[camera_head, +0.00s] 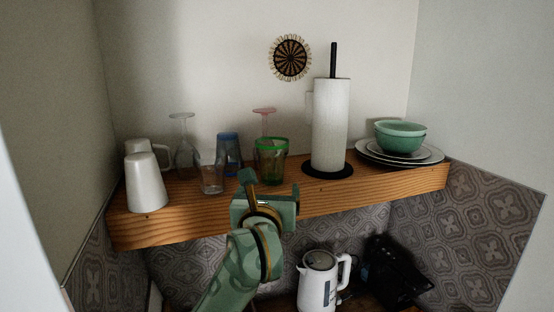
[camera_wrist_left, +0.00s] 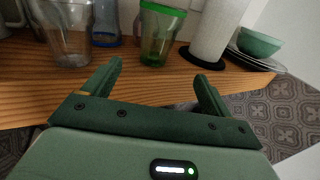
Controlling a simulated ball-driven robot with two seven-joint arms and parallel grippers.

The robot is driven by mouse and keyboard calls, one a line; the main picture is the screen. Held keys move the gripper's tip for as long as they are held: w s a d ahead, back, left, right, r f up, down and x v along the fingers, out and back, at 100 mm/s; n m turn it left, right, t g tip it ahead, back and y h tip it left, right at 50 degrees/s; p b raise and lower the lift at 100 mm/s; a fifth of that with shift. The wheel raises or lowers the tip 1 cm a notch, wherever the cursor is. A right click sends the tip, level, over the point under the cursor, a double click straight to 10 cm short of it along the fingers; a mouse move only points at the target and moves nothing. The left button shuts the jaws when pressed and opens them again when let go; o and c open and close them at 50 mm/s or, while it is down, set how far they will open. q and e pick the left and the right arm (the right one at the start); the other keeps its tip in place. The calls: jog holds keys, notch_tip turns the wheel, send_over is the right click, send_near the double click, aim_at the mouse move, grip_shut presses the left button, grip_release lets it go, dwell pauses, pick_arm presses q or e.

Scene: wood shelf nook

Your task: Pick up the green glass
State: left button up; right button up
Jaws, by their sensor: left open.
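The green glass (camera_head: 271,161) stands upright on the wooden shelf, left of the paper towel roll. Its rim is bright green and its body is tinted green. It also shows in the left wrist view (camera_wrist_left: 158,40), beyond the fingers and roughly between them. My left gripper (camera_head: 268,187) is in front of the shelf edge, just below and in front of the glass. In the left wrist view its two fingers (camera_wrist_left: 158,82) are apart with nothing between them. The gripper does not touch the glass. My right gripper is in neither view.
On the wooden shelf (camera_head: 330,204), a blue glass (camera_head: 229,154), a clear glass (camera_head: 211,178) and white mugs (camera_head: 145,184) stand left. A paper towel roll (camera_head: 330,125) and bowls on plates (camera_head: 400,138) stand right. A white kettle (camera_head: 318,282) is below.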

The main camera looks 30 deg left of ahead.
aim_at(270, 168)
pick_arm(q)
jog(key=p+x, duration=0.1)
jog(key=x, duration=0.3)
jog(key=p+x, duration=0.1)
jog(key=x, duration=0.4)
jog(key=shift+a+r, duration=0.2)
jog(key=shift+w+a, duration=0.2)
jog(key=shift+a, duration=0.05)
jog(key=shift+w+a+r+p, duration=0.1)
jog(key=shift+w+a+p, duration=0.15)
jog(key=shift+p, duration=0.1)
jog(key=p+x, duration=0.1)
jog(key=x, duration=0.2)
jog(key=shift+w+r+p, duration=0.1)
jog(key=shift+w+p, duration=0.1)
jog(key=shift+p, duration=0.15)
jog(key=shift+w+a, duration=0.15)
jog(key=shift+w, duration=0.3)
jog(key=shift+s, duration=0.2)
jog(key=c, duration=1.2)
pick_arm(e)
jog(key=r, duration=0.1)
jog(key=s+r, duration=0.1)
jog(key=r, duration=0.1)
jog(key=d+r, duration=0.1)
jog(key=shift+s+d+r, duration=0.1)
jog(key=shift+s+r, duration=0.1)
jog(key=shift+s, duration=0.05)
